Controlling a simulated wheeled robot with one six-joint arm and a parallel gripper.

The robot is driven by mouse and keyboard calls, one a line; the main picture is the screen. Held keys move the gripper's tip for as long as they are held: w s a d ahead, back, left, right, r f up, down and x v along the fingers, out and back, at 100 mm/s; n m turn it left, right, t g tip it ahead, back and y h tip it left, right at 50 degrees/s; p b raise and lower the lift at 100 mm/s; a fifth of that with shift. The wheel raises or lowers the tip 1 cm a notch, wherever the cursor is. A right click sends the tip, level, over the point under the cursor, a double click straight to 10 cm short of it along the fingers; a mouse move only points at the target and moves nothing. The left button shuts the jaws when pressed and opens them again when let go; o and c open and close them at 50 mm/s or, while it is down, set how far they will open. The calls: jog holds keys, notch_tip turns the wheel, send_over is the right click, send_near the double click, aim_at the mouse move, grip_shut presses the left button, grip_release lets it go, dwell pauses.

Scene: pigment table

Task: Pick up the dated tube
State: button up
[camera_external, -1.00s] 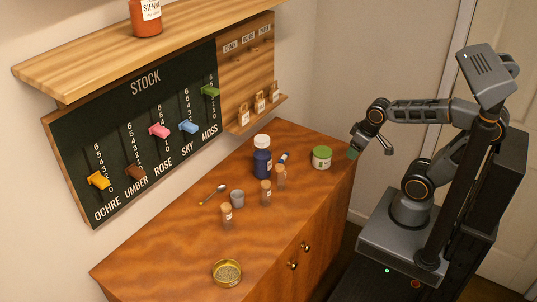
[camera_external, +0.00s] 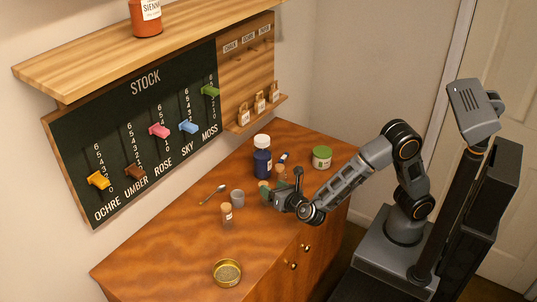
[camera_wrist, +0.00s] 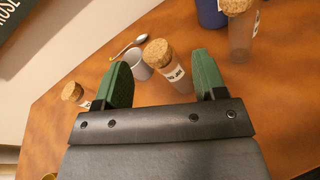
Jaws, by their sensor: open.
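My gripper (camera_external: 270,194) is open over the table in the external view. In the wrist view its two green fingers (camera_wrist: 162,72) stand apart with a corked glass tube (camera_wrist: 182,84) between and just beyond them. This tube's white label carries dark writing that looks like a date, too small to read surely. A second corked tube (camera_wrist: 240,40) stands to the right, its label mostly cut off or turned. A third corked tube (camera_wrist: 73,92) is left of the left finger; it stands at the front in the external view (camera_external: 227,216). My gripper partly hides the other two there.
A grey cup (camera_external: 237,197) and a spoon (camera_external: 213,194) are left of my gripper. A dark blue bottle (camera_external: 262,160) stands behind it, and a green-lidded jar (camera_external: 322,158) to the right. A brass dish (camera_external: 227,272) lies at the front. The front left tabletop is clear.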

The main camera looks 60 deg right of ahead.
aim_at(226, 213)
jog(key=s+a+f+n+t+y, duration=0.1)
jog(key=a+n+y, duration=0.1)
jog(key=a, duration=0.2)
jog(key=s+a+f+n+y, duration=0.1)
jog(key=a+n+y, duration=0.1)
jog(key=a, duration=0.2)
jog(key=s+a+f+n+t+y, duration=0.1)
jog(key=s+a+f+n+y, duration=0.1)
jog(key=a+n, duration=0.1)
jog(key=shift+s+a+t+b, duration=0.1)
jog(key=shift+a+t+b, duration=0.25)
jog(key=shift+a, duration=0.45)
jog(key=shift+n+y, duration=0.3)
jog(key=w, duration=0.4)
jog(key=w+a, duration=0.1)
jog(key=w, duration=0.2)
jog(key=shift+w, duration=0.1)
jog(key=shift+w+a+f+p, duration=0.1)
jog(key=shift+w+a+p, duration=0.1)
jog(key=shift+w, duration=1.3)
jog(key=shift+w+a+p, duration=0.15)
jog(key=shift+w+a, duration=0.05)
jog(key=shift+w, duration=1.25)
jog(key=c, duration=1)
